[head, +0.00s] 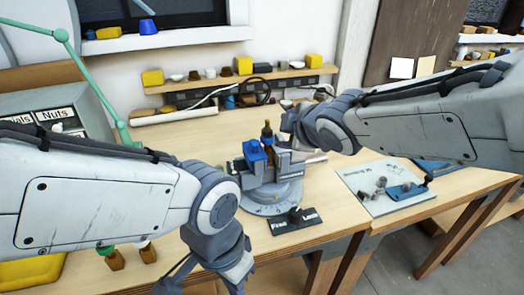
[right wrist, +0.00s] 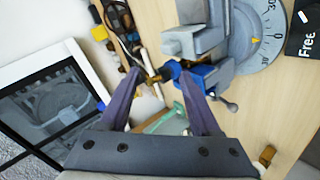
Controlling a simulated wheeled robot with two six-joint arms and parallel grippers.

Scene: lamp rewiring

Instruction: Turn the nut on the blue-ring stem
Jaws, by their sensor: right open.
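A vise (head: 277,168) with blue jaws (head: 255,154) stands on a round grey turntable (head: 272,200) on the bench. A brown stem (head: 267,132) rises upright from it. In the right wrist view a brass-coloured stem end (right wrist: 158,75) shows beside the blue vise jaws (right wrist: 203,77); I cannot clearly make out a blue ring or the nut. My right gripper (right wrist: 158,76) is open, with its fingertips on either side of the stem end, and I see no clear contact. My left gripper (head: 215,284) hangs low at the front, its fingertips cut off by the frame.
A black "Free" plate (head: 294,221) lies before the turntable. A pale board (head: 384,187) with small parts and a blue tool (head: 408,190) lies to the right. A nuts box (head: 55,110) and green lamp arm (head: 95,85) stand left. A shelf (head: 240,77) runs behind.

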